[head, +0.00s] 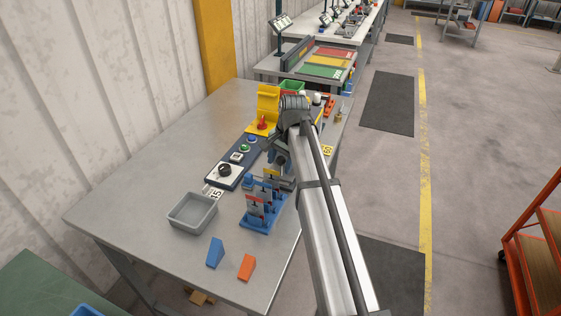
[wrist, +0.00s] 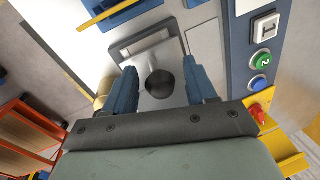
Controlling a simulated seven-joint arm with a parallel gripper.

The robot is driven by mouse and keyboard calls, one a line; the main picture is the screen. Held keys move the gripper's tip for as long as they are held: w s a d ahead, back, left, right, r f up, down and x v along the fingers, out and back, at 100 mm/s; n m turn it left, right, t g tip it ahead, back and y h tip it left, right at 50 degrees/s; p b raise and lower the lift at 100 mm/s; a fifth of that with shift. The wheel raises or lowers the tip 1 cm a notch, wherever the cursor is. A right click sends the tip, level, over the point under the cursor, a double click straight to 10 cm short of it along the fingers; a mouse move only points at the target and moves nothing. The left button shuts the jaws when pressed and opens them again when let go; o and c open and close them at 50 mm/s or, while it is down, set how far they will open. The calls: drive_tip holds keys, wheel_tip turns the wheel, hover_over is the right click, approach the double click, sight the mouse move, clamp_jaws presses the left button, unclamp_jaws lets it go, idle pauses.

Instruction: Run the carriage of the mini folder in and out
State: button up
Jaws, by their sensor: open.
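In the wrist view a grey metal plate (wrist: 178,47) lies below my gripper (wrist: 160,75), with a dark round knob (wrist: 160,84) on it. I take these to be part of the mini folder and its carriage. A grey rectangular frame (wrist: 125,49) sits at the plate's upper left, and a blue bar with a yellow strip (wrist: 118,15) lies beyond. My gripper's two blue fingers are open, one on each side of the knob, with gaps visible. Whether the fingertips reach down to the knob's height I cannot tell. In the head view my arm hides most of this area.
A control panel (head: 225,172) with a dial and buttons lies beside the work area. A yellow fixture with a red lever (head: 263,122) stands behind it. A grey bin (head: 192,211), a blue stand (head: 262,214), and blue (head: 215,252) and orange (head: 246,267) wedges are nearer. The table's left is clear.

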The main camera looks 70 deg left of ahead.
drive_tip(key=shift+f, duration=0.1)
drive_tip(key=shift+c, duration=0.4)
clamp_jaws()
